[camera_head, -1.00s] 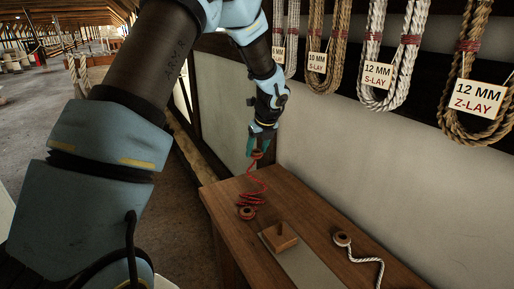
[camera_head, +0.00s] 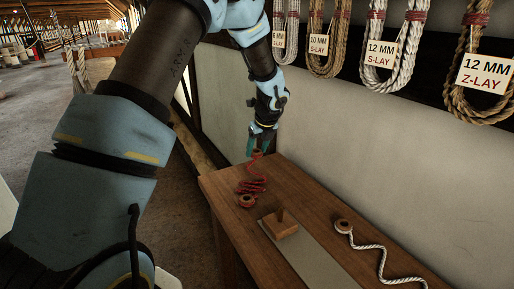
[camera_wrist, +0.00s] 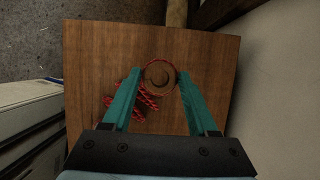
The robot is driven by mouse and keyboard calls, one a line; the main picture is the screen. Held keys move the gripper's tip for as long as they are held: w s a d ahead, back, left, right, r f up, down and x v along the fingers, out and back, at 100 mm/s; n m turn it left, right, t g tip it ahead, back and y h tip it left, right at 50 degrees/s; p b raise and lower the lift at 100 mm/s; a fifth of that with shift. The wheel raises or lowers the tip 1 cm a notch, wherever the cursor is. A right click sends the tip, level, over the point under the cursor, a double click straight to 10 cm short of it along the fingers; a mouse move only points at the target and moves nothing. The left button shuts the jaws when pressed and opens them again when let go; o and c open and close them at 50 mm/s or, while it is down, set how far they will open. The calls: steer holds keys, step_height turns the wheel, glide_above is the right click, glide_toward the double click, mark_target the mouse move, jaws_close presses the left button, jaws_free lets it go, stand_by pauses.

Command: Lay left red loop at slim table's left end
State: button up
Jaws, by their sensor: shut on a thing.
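A red rope (camera_head: 251,186) lies loosely coiled near the far end of the slim wooden table (camera_head: 315,190). At its upper end is a red-rimmed loop (camera_head: 257,153) with a brown, round middle. My gripper (camera_head: 257,147) is shut on this loop, above the table's far end. In the wrist view, the loop (camera_wrist: 160,61) sits between the teal fingertips, and the left finger covers part of the rope (camera_wrist: 118,103). I cannot tell whether the loop touches the tabletop. The rope's other loop (camera_head: 247,201) rests on the table nearer the head camera.
A wooden block with a peg (camera_head: 280,225) stands on a grey strip (camera_head: 308,262) along the table. A white rope (camera_head: 380,255) with a loop lies to its right. Labelled rope hanks (camera_head: 385,55) hang on the wall. The far table corner beside the wall is clear.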

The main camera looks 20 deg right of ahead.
mark_target(255, 173)
steer(key=shift+f+b, duration=1.95)
steer(key=shift+f, duration=1.65)
steer(key=o, duration=1.1)
steer(key=shift+c, duration=0.2)
steer(key=b+v, duration=0.1)
steer(key=v, duration=0.9)
steer(key=shift+s+r, duration=0.2)
steer(key=shift+r, duration=0.2)
